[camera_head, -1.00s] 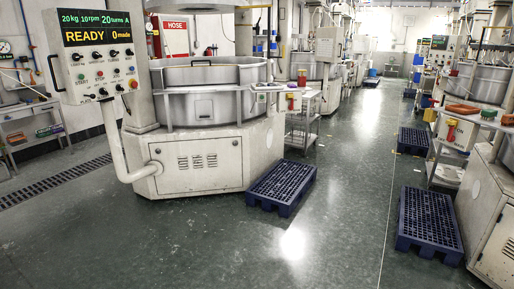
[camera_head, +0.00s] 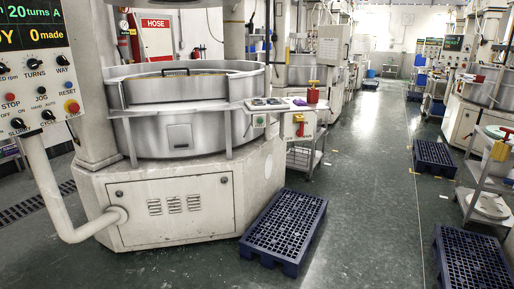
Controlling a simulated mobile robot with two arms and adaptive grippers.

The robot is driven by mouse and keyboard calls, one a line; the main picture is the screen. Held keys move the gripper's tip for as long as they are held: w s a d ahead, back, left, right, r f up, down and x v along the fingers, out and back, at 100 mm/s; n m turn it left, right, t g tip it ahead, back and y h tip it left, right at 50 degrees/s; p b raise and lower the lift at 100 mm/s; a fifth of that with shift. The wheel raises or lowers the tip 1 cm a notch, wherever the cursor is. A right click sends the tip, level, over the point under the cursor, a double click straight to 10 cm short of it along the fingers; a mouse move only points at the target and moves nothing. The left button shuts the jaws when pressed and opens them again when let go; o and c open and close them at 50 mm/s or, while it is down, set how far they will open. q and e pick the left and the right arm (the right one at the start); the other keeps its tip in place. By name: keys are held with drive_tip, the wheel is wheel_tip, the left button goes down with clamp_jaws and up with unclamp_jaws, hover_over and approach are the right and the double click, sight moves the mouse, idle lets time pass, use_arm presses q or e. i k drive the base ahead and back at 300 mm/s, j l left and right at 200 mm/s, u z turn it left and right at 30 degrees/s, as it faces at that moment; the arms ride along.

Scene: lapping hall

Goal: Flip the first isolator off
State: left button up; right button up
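Neither of my grippers is in view.
A control panel (camera_head: 38,75) on a bent post stands at the left, partly cut off. A blue pallet (camera_head: 285,228) lies on the floor right of the machine's base. Another pallet (camera_head: 470,262) lies at the lower right. The aisle floor (camera_head: 375,200) between them is clear.

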sight(300, 133)
drive_tip(key=i+j+z, duration=0.1)
drive_tip(key=i+z, duration=0.2)
drive_tip(key=i, duration=0.2)
drive_tip(key=i+j+z, duration=0.25)
drive_tip(key=i, duration=0.25)
drive_tip(key=i+l+z, duration=0.1)
drive_tip(key=i+l, duration=0.3)
drive_tip(key=i+l+z, duration=0.1)
drive_tip(key=i+l, duration=0.3)
drive_tip(key=i, duration=0.15)
drive_tip(key=i+l, duration=0.3)
drive_tip(key=i, duration=0.2)
drive_tip(key=i+l+z, duration=0.15)
drive_tip(key=i+l, duration=0.2)
drive_tip(key=i, duration=0.15)
